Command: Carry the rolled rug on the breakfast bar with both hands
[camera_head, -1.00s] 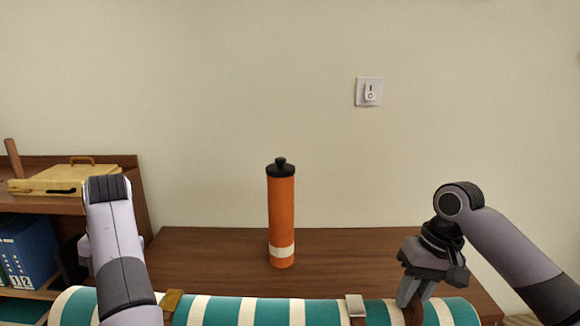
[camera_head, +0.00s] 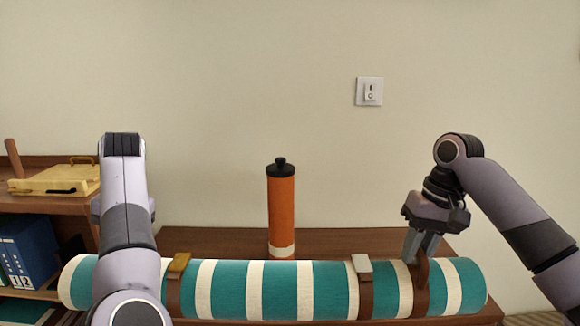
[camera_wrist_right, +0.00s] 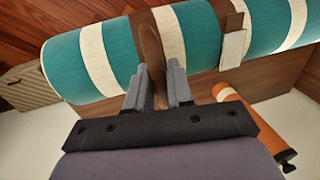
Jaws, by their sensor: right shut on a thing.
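The rolled rug (camera_head: 277,290), striped teal and cream, lies lengthwise across the front of the head view, with brown straps and brown loop handles. My right gripper (camera_head: 418,258) is shut on the brown handle (camera_head: 421,285) near the rug's right end. In the right wrist view the right gripper's fingers (camera_wrist_right: 159,88) stand on either side of that handle (camera_wrist_right: 151,50), against the rug (camera_wrist_right: 96,58). My left arm comes down over the rug's left part in the head view; its gripper is hidden behind the arm.
An orange bottle (camera_head: 281,212) with a black lid stands on the brown bar top (camera_head: 215,240) behind the rug. A shelf at left holds a yellow case (camera_head: 55,178) and blue binders (camera_head: 28,248). A light switch (camera_head: 369,91) is on the wall.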

